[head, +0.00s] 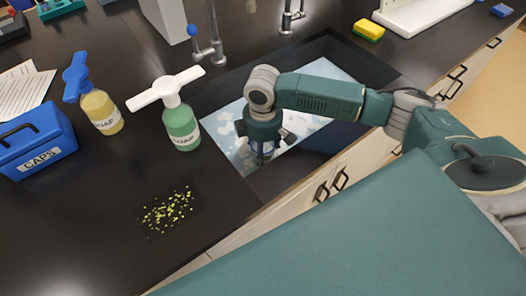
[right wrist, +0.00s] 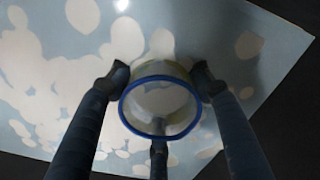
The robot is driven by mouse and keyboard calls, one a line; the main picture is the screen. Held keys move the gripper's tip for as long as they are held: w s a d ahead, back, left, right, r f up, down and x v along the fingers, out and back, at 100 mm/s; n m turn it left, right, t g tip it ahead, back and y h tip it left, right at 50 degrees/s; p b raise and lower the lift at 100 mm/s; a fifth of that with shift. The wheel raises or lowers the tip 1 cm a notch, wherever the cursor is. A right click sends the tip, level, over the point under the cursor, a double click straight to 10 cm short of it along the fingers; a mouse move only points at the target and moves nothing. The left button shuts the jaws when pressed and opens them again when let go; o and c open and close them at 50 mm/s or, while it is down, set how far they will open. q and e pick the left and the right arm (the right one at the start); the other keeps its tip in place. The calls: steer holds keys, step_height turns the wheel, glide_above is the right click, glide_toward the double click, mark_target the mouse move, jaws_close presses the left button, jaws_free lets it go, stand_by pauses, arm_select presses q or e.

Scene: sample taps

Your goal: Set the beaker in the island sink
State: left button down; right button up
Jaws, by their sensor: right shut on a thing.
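The island sink (head: 230,127) is a dark-walled basin with a pale blue, white-blotched floor, in the middle of the head view. My right gripper (head: 263,156) points down inside the sink's outline. In the right wrist view, my right gripper (right wrist: 159,88) is shut on the beaker (right wrist: 160,101), a clear round vessel with a blue rim, seen from above its open mouth. The blotched sink floor (right wrist: 50,85) lies behind it. I cannot tell whether the beaker touches the floor. In the head view the beaker is mostly hidden by the gripper. My left gripper is not in view.
Taps (head: 210,45) stand behind the sink. A green soap bottle (head: 181,127) stands close to its left edge, a yellow soap bottle (head: 102,112) and blue CAPS box (head: 38,143) farther left. Yellow-green bits (head: 167,210) lie on the counter. A sponge (head: 369,29) lies beyond the sink.

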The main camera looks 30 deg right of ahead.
steer(key=shift+f, duration=0.15)
steer(key=o, duration=1)
step_height(320, 180, up, 12)
steer(key=shift+r, duration=0.2)
